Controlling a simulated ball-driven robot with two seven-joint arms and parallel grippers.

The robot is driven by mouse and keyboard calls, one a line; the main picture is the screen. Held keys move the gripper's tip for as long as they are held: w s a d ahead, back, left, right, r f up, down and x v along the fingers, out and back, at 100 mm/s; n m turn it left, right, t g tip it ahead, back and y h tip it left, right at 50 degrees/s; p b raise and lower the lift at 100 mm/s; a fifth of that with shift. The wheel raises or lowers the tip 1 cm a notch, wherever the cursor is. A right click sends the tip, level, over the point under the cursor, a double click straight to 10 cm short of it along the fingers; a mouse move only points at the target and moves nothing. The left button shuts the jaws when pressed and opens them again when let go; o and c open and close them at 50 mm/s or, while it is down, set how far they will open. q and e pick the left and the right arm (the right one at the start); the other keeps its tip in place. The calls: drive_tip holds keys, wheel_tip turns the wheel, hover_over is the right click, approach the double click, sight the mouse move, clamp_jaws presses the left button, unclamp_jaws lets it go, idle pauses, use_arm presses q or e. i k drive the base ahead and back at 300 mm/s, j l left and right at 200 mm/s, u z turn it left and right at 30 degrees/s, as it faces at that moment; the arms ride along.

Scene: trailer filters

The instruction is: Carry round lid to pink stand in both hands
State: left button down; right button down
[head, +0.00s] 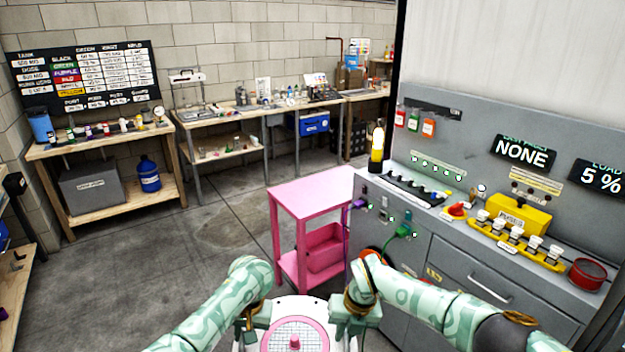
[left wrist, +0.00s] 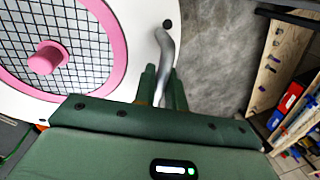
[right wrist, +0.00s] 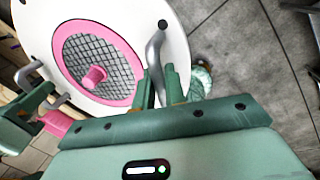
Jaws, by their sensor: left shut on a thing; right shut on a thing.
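The round lid (head: 300,303) is a white disc with a pink ring, a mesh centre and a pink knob, at the bottom of the head view. My left gripper (head: 252,318) is shut on a grey bar handle at its left side, seen in the left wrist view (left wrist: 160,88). My right gripper (head: 347,312) is shut on the opposite handle, seen in the right wrist view (right wrist: 160,85). The lid is held in front of me. The pink stand (head: 312,192) is ahead, with a bare flat top, slim legs and a lower box.
Wooden benches (head: 95,142) line the back wall. The concrete floor (head: 150,265) left of the stand is clear.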

sight(318, 190)
drive_tip(key=i, duration=1)
drive_tip(key=i+j, duration=0.15)
drive_tip(key=i, duration=0.9)
drive_tip(key=i+z, duration=0.1)
drive_tip(key=i, duration=0.9)
drive_tip(key=i+z, duration=0.25)
drive_tip(key=j, duration=0.05)
